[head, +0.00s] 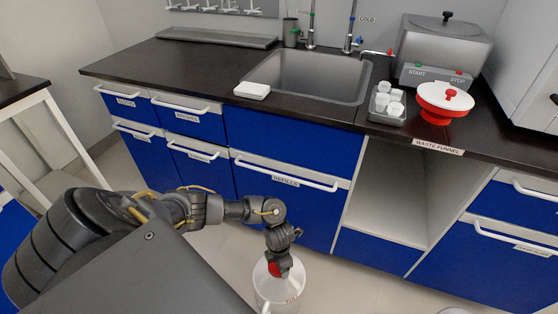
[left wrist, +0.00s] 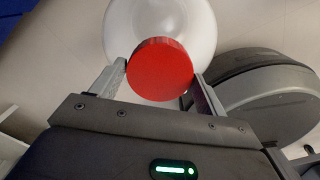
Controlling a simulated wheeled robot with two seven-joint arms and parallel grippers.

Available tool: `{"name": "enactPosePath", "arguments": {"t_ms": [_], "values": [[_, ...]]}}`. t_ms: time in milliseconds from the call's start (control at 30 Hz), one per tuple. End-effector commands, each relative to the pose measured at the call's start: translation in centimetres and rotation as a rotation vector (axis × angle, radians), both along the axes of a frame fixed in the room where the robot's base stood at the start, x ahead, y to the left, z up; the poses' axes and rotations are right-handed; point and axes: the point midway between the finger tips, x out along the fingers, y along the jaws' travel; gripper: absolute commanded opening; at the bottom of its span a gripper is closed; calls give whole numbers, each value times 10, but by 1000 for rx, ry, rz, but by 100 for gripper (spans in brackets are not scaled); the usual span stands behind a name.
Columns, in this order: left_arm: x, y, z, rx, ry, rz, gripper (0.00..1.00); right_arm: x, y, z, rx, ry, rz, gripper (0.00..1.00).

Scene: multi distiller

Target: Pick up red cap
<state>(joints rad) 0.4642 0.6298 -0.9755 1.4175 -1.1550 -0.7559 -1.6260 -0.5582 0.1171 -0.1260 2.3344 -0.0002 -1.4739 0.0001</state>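The red cap (head: 275,269) is at the top of a translucent white jug (head: 283,290) on the floor in front of the blue cabinets. My left gripper (head: 279,256) reaches down to the cap from above. In the left wrist view the round red cap (left wrist: 160,70) sits between the two fingers of my left gripper (left wrist: 160,82), which appear to touch its sides. The jug (left wrist: 205,28) shows behind the cap. I cannot tell whether the cap rests on the jug's neck or is slightly above it. My right gripper is not in view.
Blue cabinets (head: 265,145) carry a dark counter with a sink (head: 305,78). On the counter are a white box (head: 252,90), a tray of white containers (head: 388,118), a red and white waste funnel (head: 444,100) and a grey machine (head: 440,50). Open floor lies right of the jug.

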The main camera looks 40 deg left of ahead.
Motion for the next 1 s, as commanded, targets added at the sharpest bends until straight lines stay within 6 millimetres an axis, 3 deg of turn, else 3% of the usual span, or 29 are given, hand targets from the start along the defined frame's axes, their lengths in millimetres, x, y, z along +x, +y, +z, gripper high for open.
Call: {"name": "enactPosePath", "arguments": {"t_ms": [33,200,600,800,1000], "values": [[0,0,0,0,0,0,68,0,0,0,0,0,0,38],[0,0,0,0,0,0,46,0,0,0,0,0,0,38],[1,0,10,-1,-2,-1,46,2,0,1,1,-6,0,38],[1,-2,38,-1,-3,-3,46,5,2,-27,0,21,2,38],[-6,-41,85,-5,-3,-7,46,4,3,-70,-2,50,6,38]]}}
